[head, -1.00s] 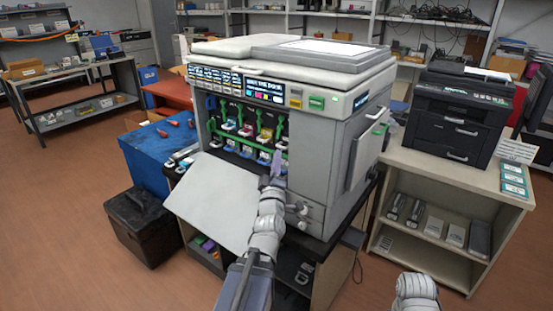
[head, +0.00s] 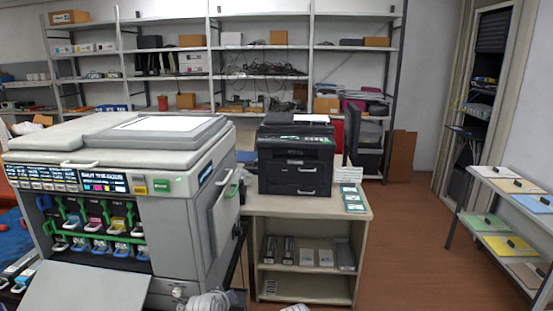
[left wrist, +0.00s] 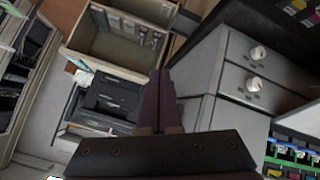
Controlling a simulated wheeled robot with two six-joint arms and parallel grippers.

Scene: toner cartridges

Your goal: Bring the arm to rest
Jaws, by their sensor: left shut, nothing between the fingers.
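My left gripper (left wrist: 160,78) shows in the left wrist view with its two dark fingers together and nothing between them. It points past the grey side of the large copier (left wrist: 228,62), apart from it as far as I can tell. In the head view the copier (head: 190,215) stands at the left with its front flap (head: 85,288) lowered and rows of coloured toner cartridges (head: 95,222) exposed. Only a white link of my left arm shows at the bottom edge there; its gripper is hidden from that view. My right gripper is out of view.
A black printer (head: 296,165) stands on a beige cabinet (head: 300,206) right of the copier. Shelves (head: 225,48) line the back wall. A rack with paper pads (head: 498,216) stands at the right. Open floor (head: 412,235) lies between cabinet and rack.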

